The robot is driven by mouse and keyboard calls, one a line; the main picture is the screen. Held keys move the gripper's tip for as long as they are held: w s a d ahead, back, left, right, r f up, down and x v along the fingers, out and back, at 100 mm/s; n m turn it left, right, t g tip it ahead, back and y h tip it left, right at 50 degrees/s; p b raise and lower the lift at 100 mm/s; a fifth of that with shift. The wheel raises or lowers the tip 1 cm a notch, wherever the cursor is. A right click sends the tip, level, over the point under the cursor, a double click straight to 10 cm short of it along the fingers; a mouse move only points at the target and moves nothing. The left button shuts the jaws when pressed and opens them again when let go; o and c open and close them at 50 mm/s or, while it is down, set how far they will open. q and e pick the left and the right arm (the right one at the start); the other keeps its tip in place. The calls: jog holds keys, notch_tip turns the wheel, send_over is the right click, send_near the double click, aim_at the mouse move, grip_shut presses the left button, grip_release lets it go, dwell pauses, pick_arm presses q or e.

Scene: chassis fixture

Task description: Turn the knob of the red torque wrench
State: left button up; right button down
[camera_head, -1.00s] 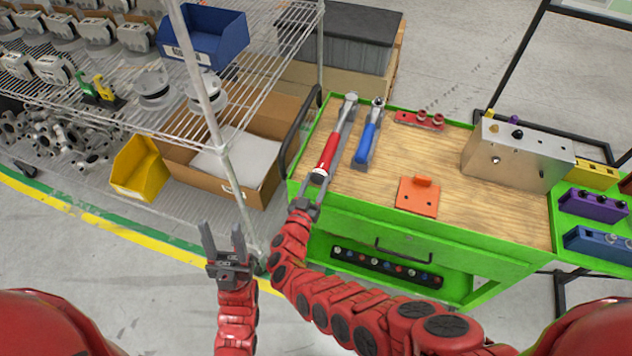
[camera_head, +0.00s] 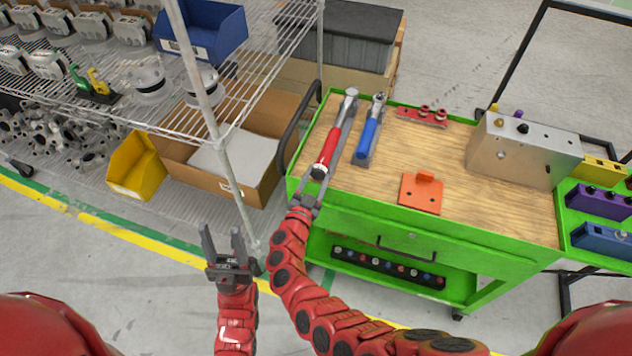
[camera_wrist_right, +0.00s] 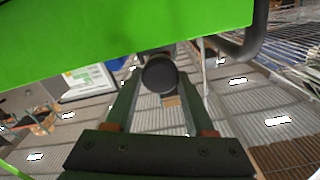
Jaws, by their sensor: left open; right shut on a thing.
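The red torque wrench (camera_head: 329,149) lies along the left side of the wooden cart top, its knob end (camera_head: 319,172) at the near edge. My right gripper (camera_head: 318,182) is at that knob end, its fingers on either side of it. In the right wrist view, the dark round end of the knob (camera_wrist_right: 160,75) sits between the two fingers (camera_wrist_right: 160,95). My left gripper (camera_head: 223,240) is open and empty, over the floor left of the cart.
A blue wrench (camera_head: 369,139) lies right of the red one. An orange bracket (camera_head: 422,193), a red fixture (camera_head: 421,117) and a metal box (camera_head: 523,150) are also on the cart (camera_head: 470,215). A wire shelf with bins (camera_head: 138,170) stands left.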

jog(key=m+b, duration=0.6)
jog(key=shift+d+f, duration=0.1)
jog(key=shift+f, duration=0.25)
jog(key=shift+r+m+b, duration=0.1)
jog(key=shift+m+b, duration=0.7)
jog(key=shift+b, duration=0.3)
jog(key=shift+r+m+b, duration=0.1)
jog(key=shift+m+b, duration=0.25)
jog(key=shift+m, duration=0.05)
jog(key=shift+c, duration=1.2)
grip_release()
